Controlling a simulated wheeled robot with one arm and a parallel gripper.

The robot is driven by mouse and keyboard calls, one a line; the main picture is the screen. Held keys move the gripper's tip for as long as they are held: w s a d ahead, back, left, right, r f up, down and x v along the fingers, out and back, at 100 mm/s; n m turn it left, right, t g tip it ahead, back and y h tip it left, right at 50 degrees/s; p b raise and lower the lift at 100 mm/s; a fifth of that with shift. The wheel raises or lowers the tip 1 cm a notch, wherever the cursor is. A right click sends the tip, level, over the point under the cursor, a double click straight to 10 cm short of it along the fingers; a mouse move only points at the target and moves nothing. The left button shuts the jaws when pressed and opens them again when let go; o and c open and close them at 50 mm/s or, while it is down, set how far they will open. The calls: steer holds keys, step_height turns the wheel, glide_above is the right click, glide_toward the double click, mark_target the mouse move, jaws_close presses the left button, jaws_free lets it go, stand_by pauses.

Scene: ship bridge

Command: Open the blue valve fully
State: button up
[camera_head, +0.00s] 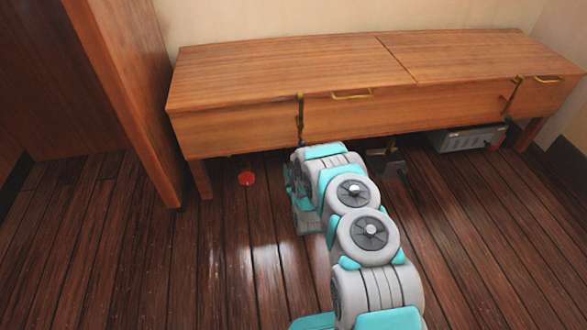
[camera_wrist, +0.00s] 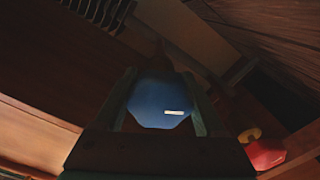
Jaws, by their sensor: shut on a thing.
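The blue valve (camera_wrist: 158,100) is in the middle of the wrist view, with a small white mark on its face. My gripper (camera_wrist: 157,103) has one finger on each side of it and is shut on it. The wrist view is dark, so the valve's stem and exact turn are hard to tell. In the head view my arm reaches down to the front of the wooden bench (camera_head: 250,125), and it hides the blue valve and the fingertips there.
A red valve (camera_head: 247,178) is under the bench, left of my arm; it also shows in the wrist view (camera_wrist: 264,153). A grey box (camera_head: 468,138) and a dark object (camera_head: 386,162) are under the bench to the right. A wooden panel (camera_head: 125,80) stands at left. The floor in front is clear.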

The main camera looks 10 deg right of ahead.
steer(key=n+b, duration=0.3)
steer(key=n, duration=0.3)
steer(key=shift+f, duration=0.15)
steer(key=n, duration=0.6)
steer(key=shift+b, duration=0.35)
steer(key=o, duration=1.3)
steer(key=shift+s+p, duration=0.7)
steer(key=shift+s, duration=3.25)
